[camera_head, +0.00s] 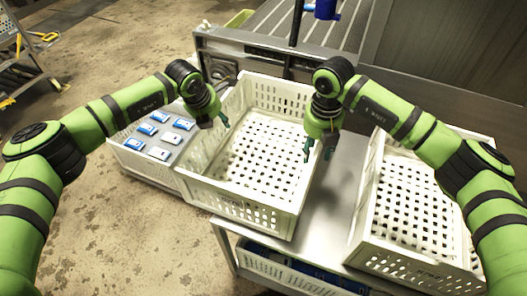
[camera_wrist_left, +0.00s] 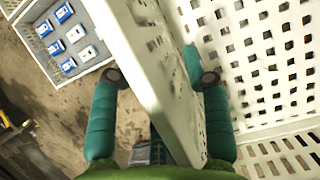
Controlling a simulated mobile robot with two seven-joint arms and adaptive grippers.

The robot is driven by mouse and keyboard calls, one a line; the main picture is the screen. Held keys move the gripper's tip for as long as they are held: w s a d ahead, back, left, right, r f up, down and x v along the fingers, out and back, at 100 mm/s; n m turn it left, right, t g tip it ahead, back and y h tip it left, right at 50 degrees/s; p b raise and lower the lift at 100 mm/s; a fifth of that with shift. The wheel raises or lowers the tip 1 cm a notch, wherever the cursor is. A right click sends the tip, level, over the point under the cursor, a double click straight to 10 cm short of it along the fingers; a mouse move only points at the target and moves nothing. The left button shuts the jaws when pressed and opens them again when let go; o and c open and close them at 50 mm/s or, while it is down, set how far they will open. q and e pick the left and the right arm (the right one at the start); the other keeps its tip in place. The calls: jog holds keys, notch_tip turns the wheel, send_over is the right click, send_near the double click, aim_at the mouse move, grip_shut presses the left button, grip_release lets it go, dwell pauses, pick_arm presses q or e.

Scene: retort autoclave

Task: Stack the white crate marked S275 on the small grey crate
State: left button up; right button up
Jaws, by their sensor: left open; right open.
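A large white slatted crate (camera_head: 243,207) stands empty in the middle of the head view, at the left end of a metal table. Its small front marking is too blurred to read. A small light grey crate (camera_head: 153,178) with several blue-and-white packs sits lower, just left of it; it also shows in the left wrist view (camera_wrist_left: 92,64). My left gripper (camera_head: 222,112) is open at the white crate's left wall; in the left wrist view its fingers (camera_wrist_left: 157,95) straddle that wall (camera_wrist_left: 150,60). My right gripper (camera_head: 317,150) is open at the right wall, one finger inside.
A second white crate (camera_head: 365,205) stands on the table (camera_head: 335,200) at the right, its marking also unreadable. Another crate with blue packs (camera_head: 285,275) is below the table. A metal machine with a slatted bed (camera_head: 270,42) stands behind.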

pick_arm(q)
grip_shut()
pick_arm(e)
grip_shut()
pick_arm(q)
jog(key=shift+w+r, duration=0.1)
jog(key=shift+r, duration=0.15)
pick_arm(e)
jog(key=shift+w+r, duration=0.1)
jog(key=shift+r, duration=0.15)
